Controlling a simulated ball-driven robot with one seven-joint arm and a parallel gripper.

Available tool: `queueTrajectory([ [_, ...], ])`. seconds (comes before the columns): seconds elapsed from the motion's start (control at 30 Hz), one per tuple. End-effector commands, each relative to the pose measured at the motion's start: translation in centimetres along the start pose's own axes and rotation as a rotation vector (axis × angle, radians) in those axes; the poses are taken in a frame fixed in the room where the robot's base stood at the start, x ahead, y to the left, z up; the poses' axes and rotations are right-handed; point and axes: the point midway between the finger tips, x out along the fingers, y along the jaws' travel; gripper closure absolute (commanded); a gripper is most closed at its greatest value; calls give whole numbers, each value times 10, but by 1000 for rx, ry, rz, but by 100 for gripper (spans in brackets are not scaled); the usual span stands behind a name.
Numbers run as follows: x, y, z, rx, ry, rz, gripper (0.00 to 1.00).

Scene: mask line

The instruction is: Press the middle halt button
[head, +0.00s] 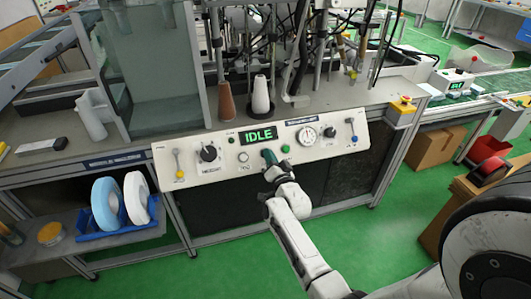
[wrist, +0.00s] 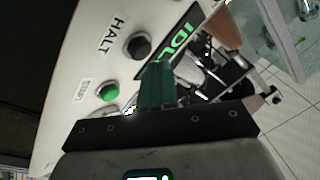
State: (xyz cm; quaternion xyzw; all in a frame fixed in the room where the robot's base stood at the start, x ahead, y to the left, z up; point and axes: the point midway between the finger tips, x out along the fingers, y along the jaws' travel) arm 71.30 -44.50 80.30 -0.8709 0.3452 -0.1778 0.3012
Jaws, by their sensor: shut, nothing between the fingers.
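The halt button is a dark round button (wrist: 137,46) on the pale panel in the wrist view, beside the printed word HALT. In the head view my gripper covers that middle spot, so I cannot see the button there. My gripper (head: 268,156) is shut and empty, its teal fingertips reaching to the panel below the green IDLE display (head: 257,135). In the wrist view my gripper (wrist: 158,68) has its tips just beside and below the dark button. I cannot tell whether they touch the panel.
A green button (head: 285,148) is right of my gripper and a pale button (head: 243,156) left of it. A black knob (head: 208,153) and a gauge (head: 307,136) flank them. A yellow box with a red button (head: 402,107) sits at the bench's right corner.

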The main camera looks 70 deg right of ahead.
Motion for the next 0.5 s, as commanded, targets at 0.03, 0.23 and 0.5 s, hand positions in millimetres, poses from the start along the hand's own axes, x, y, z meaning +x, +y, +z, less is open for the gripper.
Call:
queueTrajectory([
  [0.03,0,0,0,0,0,0,100],
  [0.23,-3,-4,-4,0,0,0,100],
  [0.5,-18,-17,-17,-1,-1,0,100],
])
